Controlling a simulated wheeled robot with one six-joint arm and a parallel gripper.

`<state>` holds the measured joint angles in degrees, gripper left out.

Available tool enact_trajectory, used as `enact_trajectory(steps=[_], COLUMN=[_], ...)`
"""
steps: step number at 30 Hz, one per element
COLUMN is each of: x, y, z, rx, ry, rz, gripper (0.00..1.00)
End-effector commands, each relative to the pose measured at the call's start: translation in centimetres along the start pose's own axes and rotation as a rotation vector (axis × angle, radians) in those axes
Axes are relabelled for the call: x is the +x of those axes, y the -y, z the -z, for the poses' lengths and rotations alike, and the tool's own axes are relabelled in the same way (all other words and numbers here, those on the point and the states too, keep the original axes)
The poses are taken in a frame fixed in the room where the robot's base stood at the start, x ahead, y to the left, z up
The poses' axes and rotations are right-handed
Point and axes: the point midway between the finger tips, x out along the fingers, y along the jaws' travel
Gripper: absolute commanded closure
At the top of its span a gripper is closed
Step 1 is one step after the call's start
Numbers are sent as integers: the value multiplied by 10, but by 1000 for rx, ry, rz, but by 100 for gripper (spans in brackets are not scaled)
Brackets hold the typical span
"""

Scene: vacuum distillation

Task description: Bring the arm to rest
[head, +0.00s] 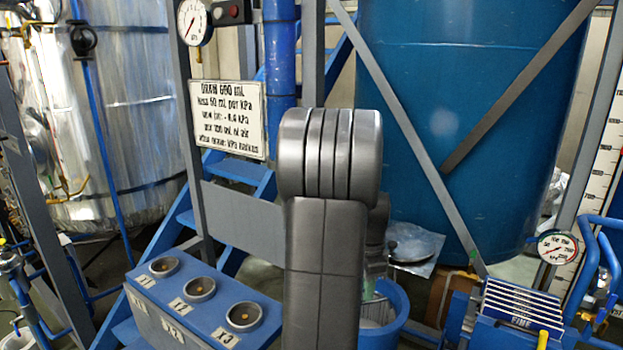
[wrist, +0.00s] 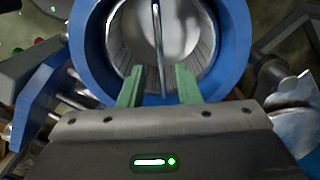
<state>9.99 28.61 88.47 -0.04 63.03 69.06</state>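My arm (head: 325,240) stands upright in the middle of the head view, with its rounded joint on top. It hides my gripper there. In the wrist view my gripper (wrist: 159,80) has its two green fingers well apart, with a clear gap on both sides of a thin metal rod. The fingers point over a blue round vessel (wrist: 240,40) with a shiny ribbed inside. The rod (wrist: 157,35) runs across its opening; I cannot tell how near the fingers it is. Nothing is clamped between the fingers.
A blue rack (head: 190,300) with several labelled round sockets stands left of my arm. A blue bucket (head: 398,298) is just behind it at right. A sign (head: 228,118), a large blue tank (head: 450,110) and slanted grey struts stand behind. A gauge (head: 558,247) is at right.

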Motion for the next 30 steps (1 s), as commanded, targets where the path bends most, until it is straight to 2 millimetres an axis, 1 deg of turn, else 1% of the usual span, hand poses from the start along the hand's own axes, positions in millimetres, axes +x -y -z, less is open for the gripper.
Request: enact_trajectory(steps=[1, 9, 10, 12, 18, 22, 30], x=[12, 65, 61, 46, 27, 22, 22], y=[0, -1, 0, 1, 1, 0, 0], z=[0, 0, 0, 0, 0, 0, 0], rx=[0, 0, 0, 0, 0, 0, 0], ry=[2, 1, -1, -2, -1, 0, 0], rz=[-5, -3, 1, 6, 3, 1, 0], gripper=[70, 70, 70, 70, 70, 70, 70])
